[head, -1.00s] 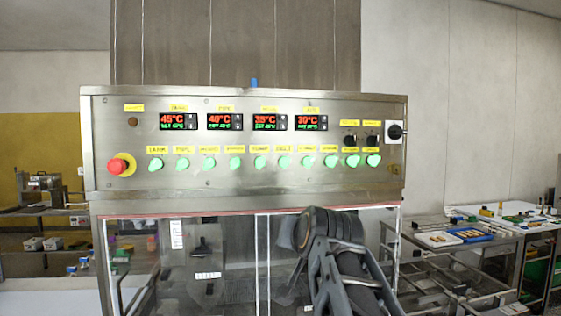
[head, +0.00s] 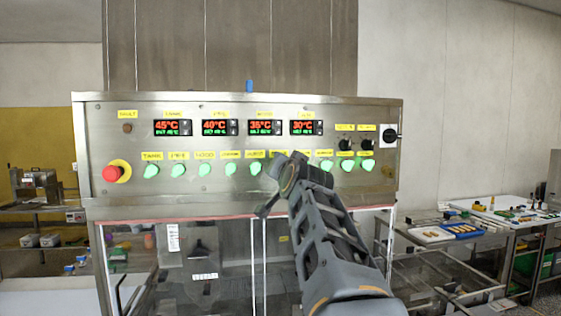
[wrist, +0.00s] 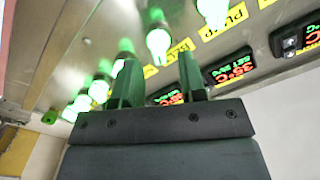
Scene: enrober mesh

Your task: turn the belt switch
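The control panel (head: 140,190) carries a row of green-lit switches under yellow labels. In the earlier head view the label BELT is readable on one right of the middle. That spot is now mostly covered by my arm (head: 325,225). In the wrist view my gripper (wrist: 159,60) has two dark green fingers apart with nothing held between them. A lit green switch (wrist: 158,42) shows just beyond and between the fingertips; I cannot tell whether it is the belt switch, or whether the fingers touch it.
A red emergency button (head: 113,173) sits at the panel's left. Temperature displays (head: 220,128) run above the switches. Black knobs (head: 346,144) and a rotary switch (head: 389,135) are at the right. A side table (head: 480,240) with trays stands at the right.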

